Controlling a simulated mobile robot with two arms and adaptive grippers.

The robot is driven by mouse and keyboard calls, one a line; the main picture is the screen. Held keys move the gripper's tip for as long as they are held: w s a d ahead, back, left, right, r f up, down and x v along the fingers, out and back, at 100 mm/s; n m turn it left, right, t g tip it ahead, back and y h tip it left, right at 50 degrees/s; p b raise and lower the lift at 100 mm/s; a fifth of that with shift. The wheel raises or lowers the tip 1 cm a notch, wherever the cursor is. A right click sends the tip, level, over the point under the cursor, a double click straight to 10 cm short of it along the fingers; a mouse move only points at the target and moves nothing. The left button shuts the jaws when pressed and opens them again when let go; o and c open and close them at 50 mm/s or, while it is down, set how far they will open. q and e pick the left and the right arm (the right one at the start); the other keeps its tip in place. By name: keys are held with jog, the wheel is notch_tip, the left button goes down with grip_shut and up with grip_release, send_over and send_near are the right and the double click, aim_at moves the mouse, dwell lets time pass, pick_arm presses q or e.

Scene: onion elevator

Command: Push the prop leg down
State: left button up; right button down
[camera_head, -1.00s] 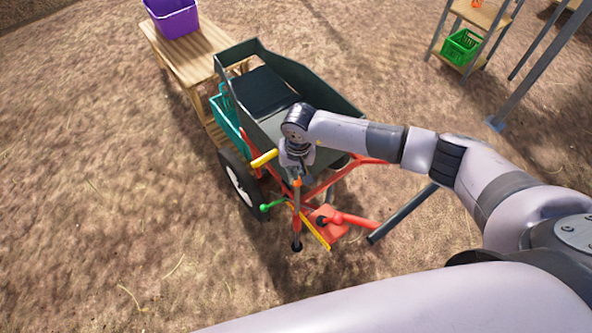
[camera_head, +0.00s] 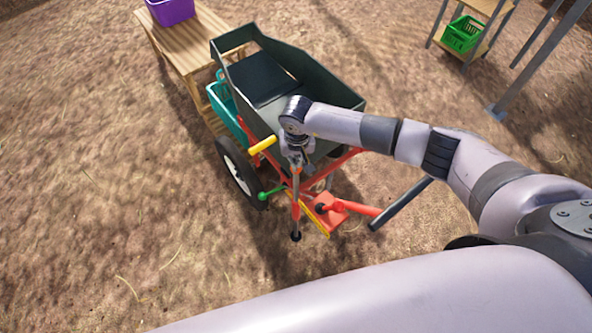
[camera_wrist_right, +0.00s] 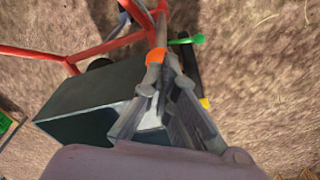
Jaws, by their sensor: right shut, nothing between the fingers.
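The prop leg (camera_head: 295,213) is a thin upright post with a black foot, at the front of the red-framed cart (camera_head: 330,90). In the wrist view the leg (camera_wrist_right: 161,28) rises to an orange collar (camera_wrist_right: 155,57). My right gripper (camera_head: 296,168) is at the top of the leg. In the wrist view its fingers (camera_wrist_right: 160,88) are shut, close against the part by the collar, with nothing held between them. Whether they touch the leg is unclear. I cannot tell whether the foot reaches the ground. My left gripper is out of view.
A green-knobbed lever (camera_head: 268,192), a yellow grip (camera_head: 263,145) and a red pedal-like plate (camera_head: 330,210) sit near the leg. The cart's wheel (camera_head: 240,175) is at left. A wooden bench (camera_head: 190,50) with a purple crate (camera_head: 172,10) stands behind. Left ground is clear.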

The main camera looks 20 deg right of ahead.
aim_at(296, 179)
jog(key=shift+f+b, duration=0.45)
jog(key=shift+f, duration=0.65)
notch_tip(296, 179, down, 10)
jog(key=b, duration=1)
jog(key=shift+w, duration=0.1)
jog(key=shift+r, duration=0.35)
jog(key=shift+r+p, duration=0.15)
jog(key=shift+p, duration=0.25)
jog(key=s, duration=0.1)
jog(key=s+p, duration=0.1)
jog(key=s+r, duration=0.1)
jog(key=shift+a+p, duration=0.25)
jog(key=shift+p, duration=0.15)
jog(key=shift+f, duration=0.1)
